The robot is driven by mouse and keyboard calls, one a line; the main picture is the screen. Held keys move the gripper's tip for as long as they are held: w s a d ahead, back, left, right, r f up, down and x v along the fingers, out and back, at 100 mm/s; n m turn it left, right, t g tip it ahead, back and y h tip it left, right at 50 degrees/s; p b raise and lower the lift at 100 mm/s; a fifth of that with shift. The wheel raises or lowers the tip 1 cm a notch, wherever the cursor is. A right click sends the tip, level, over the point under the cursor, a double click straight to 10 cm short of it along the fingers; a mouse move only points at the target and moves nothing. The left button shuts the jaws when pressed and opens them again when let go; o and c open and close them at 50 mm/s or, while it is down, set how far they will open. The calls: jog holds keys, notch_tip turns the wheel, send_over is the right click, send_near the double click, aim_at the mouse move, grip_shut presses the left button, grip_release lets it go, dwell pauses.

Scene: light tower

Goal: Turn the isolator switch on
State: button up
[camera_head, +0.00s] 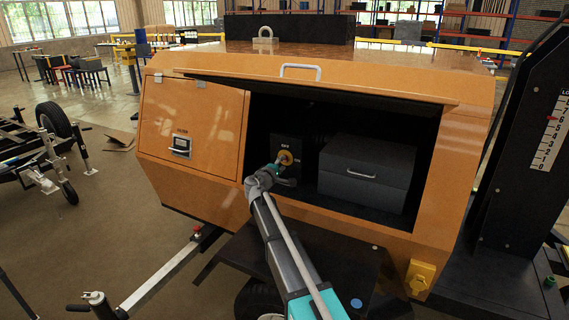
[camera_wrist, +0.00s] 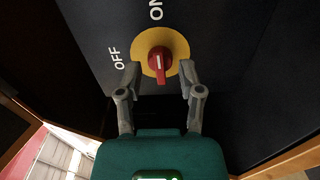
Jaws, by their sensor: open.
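The isolator switch is a red knob (camera_wrist: 160,60) on a round yellow plate (camera_wrist: 178,45), set on a dark panel in the wrist view. "OFF" is printed to its left and "ON" above it. The knob's grip bar lies upright in that picture; which label it selects I cannot tell. My gripper (camera_wrist: 159,70) is open, with one finger on each side of the knob's lower part. Contact with the knob is not clear. In the head view, the yellow plate (camera_head: 286,157) shows inside the orange housing, with my gripper (camera_head: 279,164) partly covering the switch.
The orange housing (camera_head: 205,205) frames the open compartment, with its raised panel edge above. A dark box (camera_head: 365,172) with a handle stands right of the switch. A closed orange door (camera_head: 190,122) is at left. A black mast (camera_head: 520,150) stands at right.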

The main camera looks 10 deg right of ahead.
jog(key=v, duration=1)
